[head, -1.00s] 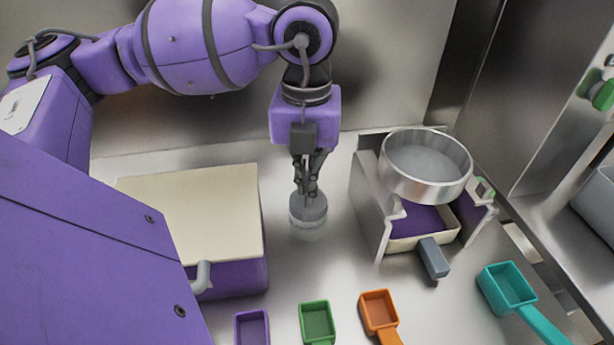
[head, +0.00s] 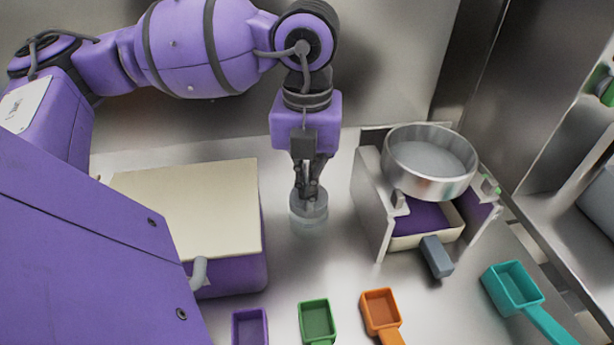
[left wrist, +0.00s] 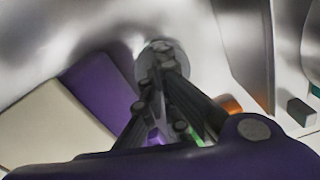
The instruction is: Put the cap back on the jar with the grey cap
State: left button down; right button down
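The jar (head: 309,222) is clear and stands upright on the steel worktop, right of the purple box with a cream top. The round grey cap (head: 297,206) is at the jar's mouth; I cannot tell whether it is fully seated. My left gripper (head: 309,193) points straight down over the jar, its fingers close together at the middle of the cap, and looks shut on it. In the left wrist view the fingers (left wrist: 158,62) converge over the round grey cap and hide part of it. My right gripper is not in view.
The purple box with a cream top (head: 200,205) is left of the jar. A metal stand (head: 372,205) bearing a round sieve (head: 430,180) is to the right. Purple (head: 250,328), green (head: 317,321), orange (head: 381,312) and teal (head: 512,287) scoops lie in front. The worktop just in front of the jar is clear.

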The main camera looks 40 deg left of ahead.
pick_arm(q)
jog(key=shift+r, duration=0.1)
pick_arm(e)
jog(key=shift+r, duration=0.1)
